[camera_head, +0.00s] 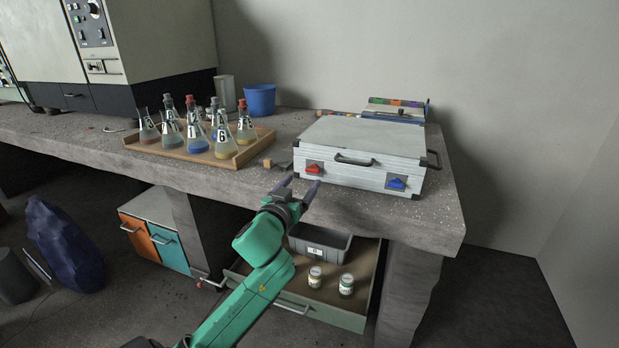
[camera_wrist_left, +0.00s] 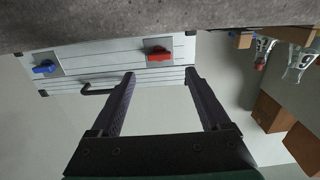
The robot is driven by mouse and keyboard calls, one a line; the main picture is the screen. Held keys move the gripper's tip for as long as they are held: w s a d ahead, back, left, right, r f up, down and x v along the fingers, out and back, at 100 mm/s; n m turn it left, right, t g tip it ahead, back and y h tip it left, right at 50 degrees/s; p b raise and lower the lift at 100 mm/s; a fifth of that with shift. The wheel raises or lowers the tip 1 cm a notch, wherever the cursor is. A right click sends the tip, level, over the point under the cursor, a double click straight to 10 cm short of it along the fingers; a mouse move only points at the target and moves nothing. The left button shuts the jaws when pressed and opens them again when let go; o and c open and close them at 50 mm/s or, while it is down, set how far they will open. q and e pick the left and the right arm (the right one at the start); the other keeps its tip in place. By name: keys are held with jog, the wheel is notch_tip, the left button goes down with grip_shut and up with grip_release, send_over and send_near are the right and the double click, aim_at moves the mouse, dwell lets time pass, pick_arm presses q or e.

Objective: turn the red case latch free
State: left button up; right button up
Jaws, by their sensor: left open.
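The silver case (camera_head: 362,148) lies closed near the front edge of the bench. Its red latch (camera_head: 313,169) is on the left of the front face. Its blue latch (camera_head: 397,183) is on the right. My left gripper (camera_head: 303,184) is open and empty, just in front of and slightly below the red latch. In the left wrist view, which looks upside down, the red latch (camera_wrist_left: 158,54) shows between and beyond the open fingertips (camera_wrist_left: 160,76), apparently untouched. The blue latch (camera_wrist_left: 45,67) lies to the left there. My right gripper is not in view.
A wooden tray (camera_head: 250,151) of stoppered flasks stands left of the case, with a blue cup (camera_head: 260,99) behind. Below the bench (camera_head: 445,215), an open drawer (camera_head: 345,315) holds a grey bin (camera_head: 320,243) and two jars.

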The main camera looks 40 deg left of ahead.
aim_at(312, 170)
pick_arm(q)
jog(key=x, duration=0.6)
jog(key=shift+w+a+b, duration=0.1)
jog(key=shift+w+b, duration=0.1)
jog(key=shift+b, duration=0.15)
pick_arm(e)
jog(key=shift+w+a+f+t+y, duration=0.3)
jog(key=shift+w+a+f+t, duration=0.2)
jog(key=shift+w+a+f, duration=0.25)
